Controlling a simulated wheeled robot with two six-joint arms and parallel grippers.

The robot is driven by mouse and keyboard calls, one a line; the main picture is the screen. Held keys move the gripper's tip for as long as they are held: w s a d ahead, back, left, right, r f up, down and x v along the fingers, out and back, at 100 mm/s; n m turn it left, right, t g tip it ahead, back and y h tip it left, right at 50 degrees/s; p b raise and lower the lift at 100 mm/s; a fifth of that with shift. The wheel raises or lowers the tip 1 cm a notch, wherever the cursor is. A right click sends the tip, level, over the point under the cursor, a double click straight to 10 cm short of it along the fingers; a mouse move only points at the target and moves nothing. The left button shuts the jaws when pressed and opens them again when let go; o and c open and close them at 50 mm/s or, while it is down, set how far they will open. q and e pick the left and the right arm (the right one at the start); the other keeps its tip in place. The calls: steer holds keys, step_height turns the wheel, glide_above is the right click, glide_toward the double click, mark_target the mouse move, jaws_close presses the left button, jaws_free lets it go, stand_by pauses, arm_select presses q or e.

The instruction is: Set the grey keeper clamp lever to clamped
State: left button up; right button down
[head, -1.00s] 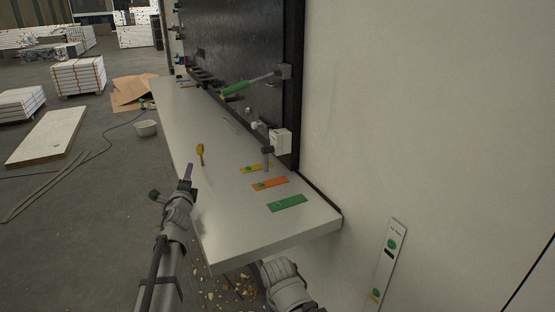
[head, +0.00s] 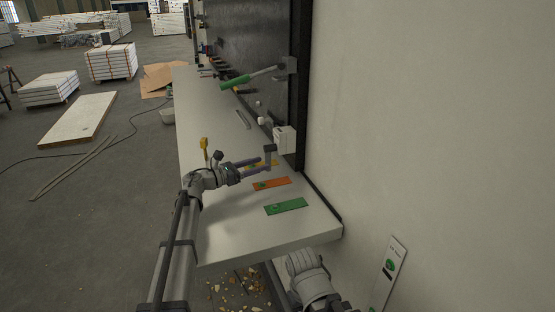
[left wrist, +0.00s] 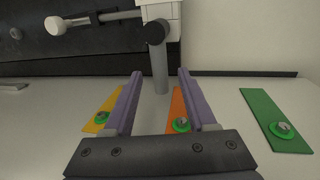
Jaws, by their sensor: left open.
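The grey lever (left wrist: 160,68) hangs down from a dark round pivot (left wrist: 156,32) below a white box in the left wrist view. In the head view the lever's dark pivot end (head: 270,151) shows under the white box (head: 285,139). My left gripper (head: 267,160) is open, with its purple fingers pointing at the lever. In the left wrist view the lever appears between the two fingers (left wrist: 160,75); I cannot tell whether they touch it. Yellow (left wrist: 102,112), orange (left wrist: 180,108) and green (left wrist: 277,122) plates lie on the bench below. My right gripper is not in view.
A green-handled lever (head: 235,82) sticks out from the dark panel (head: 245,50) further back. A white knob (left wrist: 55,25) on a rod is left of the box. A yellow-handled piece (head: 205,147) stands on the bench (head: 215,222).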

arm_select(q)
steer(key=x, duration=0.7)
steer(key=shift+w+d, duration=0.1)
steer(key=shift+d, duration=0.05)
steer(key=shift+c, duration=0.4)
jaws_close()
stand_by(0.9)
